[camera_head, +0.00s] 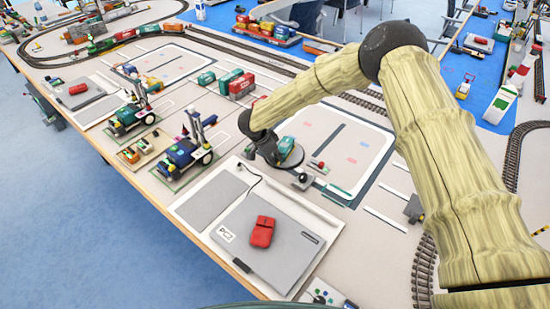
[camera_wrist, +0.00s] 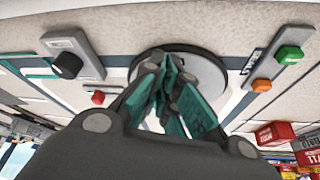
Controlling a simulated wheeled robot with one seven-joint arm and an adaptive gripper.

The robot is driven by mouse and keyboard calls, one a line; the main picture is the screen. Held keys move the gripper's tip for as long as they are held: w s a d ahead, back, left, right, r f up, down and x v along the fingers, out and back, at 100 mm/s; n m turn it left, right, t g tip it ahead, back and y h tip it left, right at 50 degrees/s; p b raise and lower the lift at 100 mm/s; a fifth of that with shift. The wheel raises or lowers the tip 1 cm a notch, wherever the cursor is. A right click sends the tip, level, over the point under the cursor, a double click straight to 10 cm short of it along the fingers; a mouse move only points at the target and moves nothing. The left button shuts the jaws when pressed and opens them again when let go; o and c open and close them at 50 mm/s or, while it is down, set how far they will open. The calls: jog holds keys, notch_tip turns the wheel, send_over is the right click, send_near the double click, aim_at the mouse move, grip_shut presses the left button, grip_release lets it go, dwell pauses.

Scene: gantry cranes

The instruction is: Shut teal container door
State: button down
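A teal container (camera_head: 285,148) stands on a round grey disc beside my gripper (camera_head: 272,160), which partly hides it.
A black knob box (camera_wrist: 72,58) and a panel with green (camera_wrist: 289,55) and orange buttons flank the disc. Toy cranes (camera_head: 185,150) stand left of my gripper. A grey pad with a red block (camera_head: 262,232) lies in front. Red containers (camera_head: 242,86) and rail track lie behind.

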jog(key=shift+s+a+f, duration=0.1)
jog(key=shift+s+f, duration=0.45)
jog(key=shift+f, duration=0.05)
jog(key=c, duration=1.4)
grip_release()
jog(key=shift+c, duration=0.2)
jog(key=shift+a+r, duration=0.2)
jog(key=shift+r, duration=0.4)
jog(key=v, duration=1.1)
jog(key=shift+w+d+r, duration=0.25)
jog(key=shift+w, duration=0.05)
